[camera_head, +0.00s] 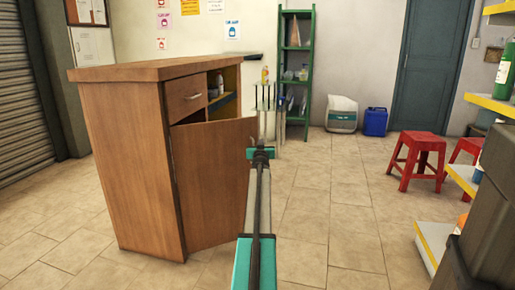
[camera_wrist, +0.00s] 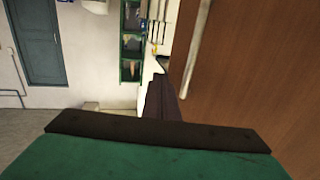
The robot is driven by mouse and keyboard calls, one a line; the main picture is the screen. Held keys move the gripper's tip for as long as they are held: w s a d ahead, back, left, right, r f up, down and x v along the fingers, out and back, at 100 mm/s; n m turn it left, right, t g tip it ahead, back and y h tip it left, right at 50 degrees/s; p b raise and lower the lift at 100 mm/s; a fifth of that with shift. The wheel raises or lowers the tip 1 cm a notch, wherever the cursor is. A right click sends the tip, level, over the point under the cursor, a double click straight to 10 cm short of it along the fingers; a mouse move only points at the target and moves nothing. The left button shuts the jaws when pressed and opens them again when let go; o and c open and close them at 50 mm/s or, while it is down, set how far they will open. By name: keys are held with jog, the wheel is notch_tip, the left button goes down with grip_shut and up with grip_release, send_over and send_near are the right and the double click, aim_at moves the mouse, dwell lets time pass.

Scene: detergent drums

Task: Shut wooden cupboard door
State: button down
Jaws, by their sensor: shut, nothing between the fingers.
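The wooden cupboard (camera_head: 130,160) stands left of centre in the head view. Its door (camera_head: 210,180) is hinged on the left and stands ajar, with a dark gap above its top edge. My gripper (camera_head: 262,152) is shut and empty, by the door's free right edge. In the wrist view my gripper's dark fingers (camera_wrist: 163,95) are together, beside the brown door face (camera_wrist: 255,70) that fills the right. A pale metal door handle (camera_wrist: 191,60) shows there, close to the fingers. I cannot tell whether the fingers touch the door.
A drawer (camera_head: 187,96) and an open shelf bay lie above the door. A green shelf rack (camera_head: 297,60), a white container (camera_head: 341,114) and a blue jug (camera_head: 375,121) stand at the back. Red stools (camera_head: 417,150) stand right. The tiled floor between is clear.

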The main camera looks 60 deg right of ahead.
jog(key=s+a+b, duration=0.4)
jog(key=s, duration=0.4)
jog(key=shift+s, duration=0.15)
dwell(0.4)
